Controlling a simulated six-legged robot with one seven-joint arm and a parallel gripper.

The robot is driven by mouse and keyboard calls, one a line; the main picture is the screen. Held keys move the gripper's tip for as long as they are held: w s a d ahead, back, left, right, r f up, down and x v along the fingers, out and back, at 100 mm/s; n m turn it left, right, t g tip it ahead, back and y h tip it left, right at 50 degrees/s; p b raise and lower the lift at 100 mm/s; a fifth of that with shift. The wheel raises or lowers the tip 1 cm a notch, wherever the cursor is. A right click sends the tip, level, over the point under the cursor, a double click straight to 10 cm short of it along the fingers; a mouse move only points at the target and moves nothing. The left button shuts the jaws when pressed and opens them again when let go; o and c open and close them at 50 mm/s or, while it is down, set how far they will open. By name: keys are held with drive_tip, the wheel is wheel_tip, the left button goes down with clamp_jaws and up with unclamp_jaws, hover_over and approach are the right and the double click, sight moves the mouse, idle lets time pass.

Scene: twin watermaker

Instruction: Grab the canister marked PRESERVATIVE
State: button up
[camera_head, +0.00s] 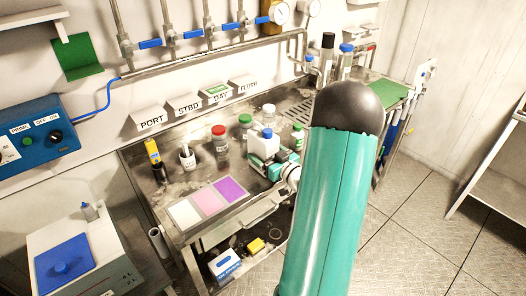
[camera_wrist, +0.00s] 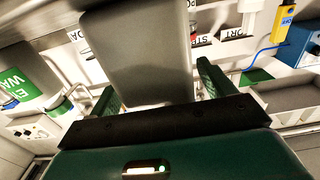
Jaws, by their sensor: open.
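No marking reading PRESERVATIVE is legible in either view. In the head view a white canister with a blue cap (camera_head: 264,145) stands at the bench's front right, beside the teal end of my arm. In the wrist view my gripper (camera_wrist: 155,78) is open, with one dark green finger on each side of a large, plain grey-white body (camera_wrist: 138,45). This body looks like that canister, but I cannot be sure. Whether the fingers touch it is unclear. My gripper's fingers are not clearly visible in the head view.
A red-capped jar (camera_head: 219,143), a green-capped bottle (camera_head: 245,127) and a white-capped bottle (camera_head: 269,113) stand nearby on the metal bench (camera_head: 140,166). Coloured pads (camera_head: 208,203) lie at its front. A green-labelled container (camera_wrist: 22,88) shows at the left of the wrist view.

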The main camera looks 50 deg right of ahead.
drive_tip(key=shift+w+d, duration=0.1)
drive_tip(key=shift+w, duration=0.6)
drive_tip(key=c, duration=1.5)
drive_tip(key=shift+r, duration=0.1)
drive_tip(key=shift+c, duration=1.1)
drive_tip(key=shift+r, duration=0.1)
